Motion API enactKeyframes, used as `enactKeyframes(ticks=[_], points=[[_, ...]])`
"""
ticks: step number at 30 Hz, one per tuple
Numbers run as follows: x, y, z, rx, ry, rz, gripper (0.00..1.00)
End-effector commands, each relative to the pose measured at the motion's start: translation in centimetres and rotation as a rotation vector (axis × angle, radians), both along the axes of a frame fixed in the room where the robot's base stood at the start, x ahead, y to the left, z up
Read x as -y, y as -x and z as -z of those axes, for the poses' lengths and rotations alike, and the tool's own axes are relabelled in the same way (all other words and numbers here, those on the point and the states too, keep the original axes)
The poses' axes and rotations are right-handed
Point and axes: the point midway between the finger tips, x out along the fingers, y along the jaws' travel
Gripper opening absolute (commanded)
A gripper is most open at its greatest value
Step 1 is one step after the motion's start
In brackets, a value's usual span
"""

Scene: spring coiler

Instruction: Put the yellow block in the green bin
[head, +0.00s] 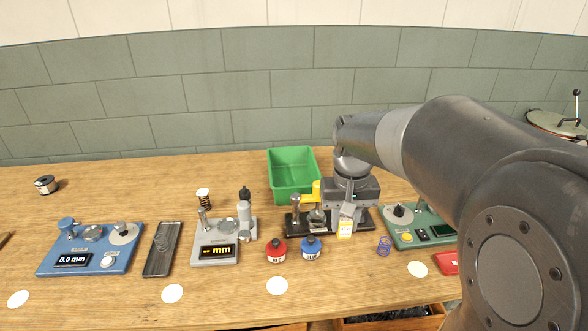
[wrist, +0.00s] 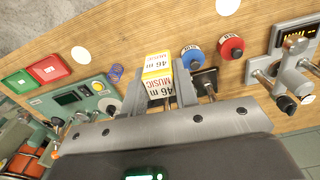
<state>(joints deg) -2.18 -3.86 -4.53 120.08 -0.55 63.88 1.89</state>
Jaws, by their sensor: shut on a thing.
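A yellow block with white label faces, printed "MUSIC" and "46 m" (head: 345,230), is held between the fingers of my gripper (head: 346,211). It also shows in the wrist view (wrist: 157,67), with a finger of my gripper (wrist: 160,84) on each side. The gripper is shut on it, above the table near the front of the black device; its exact height is hard to tell. The green bin (head: 294,195) stands at the back of the table, behind and left of the gripper in the head view. Its visible inside looks empty. The wrist view does not show it.
A black device (head: 293,222) with a yellow part (head: 317,190) lies between gripper and bin. Red (head: 276,250) and blue (head: 311,248) round items sit in front. A grey device (head: 215,252) is left, a green one (head: 415,236) right, with a purple spring (head: 384,245) between.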

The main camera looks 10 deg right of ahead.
Motion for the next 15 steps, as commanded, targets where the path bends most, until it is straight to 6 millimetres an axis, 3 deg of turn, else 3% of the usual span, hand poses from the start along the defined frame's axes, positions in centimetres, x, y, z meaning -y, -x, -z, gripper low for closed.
enactKeyframes(ticks=[15], points=[[-2.0, -14.9, -2.3, 0.001, 0.008, -0.025, 0.05]])
